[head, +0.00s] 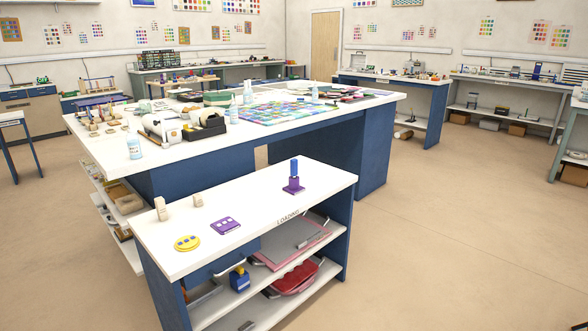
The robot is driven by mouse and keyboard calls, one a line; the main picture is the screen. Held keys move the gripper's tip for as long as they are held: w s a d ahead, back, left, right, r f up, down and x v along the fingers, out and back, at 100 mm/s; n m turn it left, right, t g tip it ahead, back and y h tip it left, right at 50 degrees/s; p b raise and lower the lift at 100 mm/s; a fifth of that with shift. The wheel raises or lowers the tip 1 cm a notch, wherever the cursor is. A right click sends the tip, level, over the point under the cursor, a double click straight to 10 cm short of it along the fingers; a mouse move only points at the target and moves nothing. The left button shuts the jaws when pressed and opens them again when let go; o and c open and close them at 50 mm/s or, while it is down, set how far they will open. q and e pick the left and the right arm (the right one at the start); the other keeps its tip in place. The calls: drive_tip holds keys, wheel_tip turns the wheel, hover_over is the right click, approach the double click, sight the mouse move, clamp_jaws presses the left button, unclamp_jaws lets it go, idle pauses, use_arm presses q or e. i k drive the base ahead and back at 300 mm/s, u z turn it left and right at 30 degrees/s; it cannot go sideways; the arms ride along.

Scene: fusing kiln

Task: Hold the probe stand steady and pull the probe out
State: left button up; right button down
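On the white loading bench, a small purple stand (293,186) sits toward the right far part of the top. A blue upright piece (294,168), which looks like the probe, rises out of the stand and is upright. Its lower end is hidden in the stand. Neither of my grippers is in view, and nothing is seen touching the stand or the blue piece.
The loading bench top (262,212) also bears a purple block (225,225), a yellow disc (187,243) and two small cream pieces (160,208). Trays lie on its shelves. A large crowded worktable (378,101) stands behind. The floor (450,240) at right is clear.

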sight(293, 162)
drive_tip(key=z, duration=0.6)
drive_tip(key=i, duration=1.35)
drive_tip(key=u, duration=0.2)
